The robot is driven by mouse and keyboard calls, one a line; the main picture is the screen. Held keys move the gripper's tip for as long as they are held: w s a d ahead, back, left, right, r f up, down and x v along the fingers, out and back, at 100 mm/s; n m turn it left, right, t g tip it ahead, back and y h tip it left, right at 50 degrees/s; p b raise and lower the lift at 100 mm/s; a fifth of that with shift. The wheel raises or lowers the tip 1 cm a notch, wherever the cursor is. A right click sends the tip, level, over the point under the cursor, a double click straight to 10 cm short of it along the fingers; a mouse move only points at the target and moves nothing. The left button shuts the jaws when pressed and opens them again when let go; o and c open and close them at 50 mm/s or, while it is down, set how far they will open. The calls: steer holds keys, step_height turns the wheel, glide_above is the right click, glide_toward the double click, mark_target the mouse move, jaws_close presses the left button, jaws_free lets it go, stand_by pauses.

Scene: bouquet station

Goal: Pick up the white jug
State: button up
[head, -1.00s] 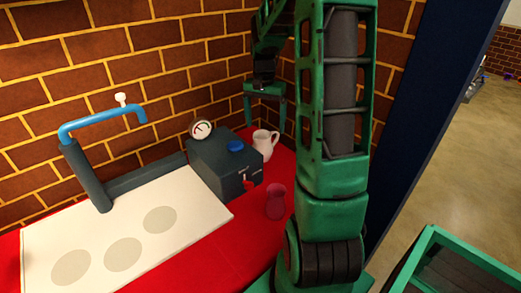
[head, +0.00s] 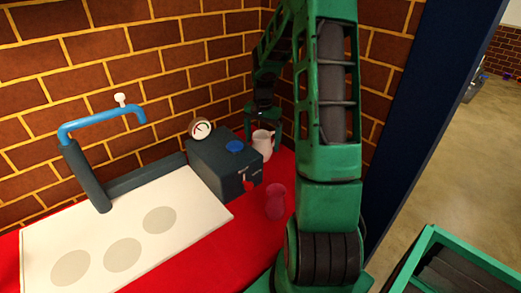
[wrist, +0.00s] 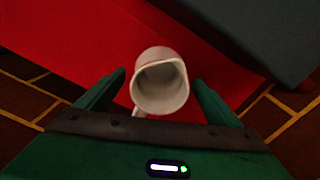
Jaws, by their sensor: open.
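The white jug (head: 262,144) stands upright on the red table, at the right end of the dark grey machine, near the brick wall. In the head view my green gripper (head: 262,131) is at the jug's upper part, partly in front of or behind it; the depth is hard to tell. In the wrist view the jug (wrist: 160,82) is seen from above, with its open mouth between the two fingertips (wrist: 160,80). The fingers are apart, with gaps on both sides of the jug. Part of the handle shows at its lower left.
The dark grey machine (head: 222,165) with a gauge and blue knob stands close left of the jug. A dark pink vase (head: 275,203) stands in front. A white board (head: 190,215) with grey circles lies on the red table (head: 235,240). Brick walls (head: 190,60) close off the back.

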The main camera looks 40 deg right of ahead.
steer(key=shift+f, duration=1.25)
steer(key=c, duration=1.5)
steer(key=shift+r, duration=0.25)
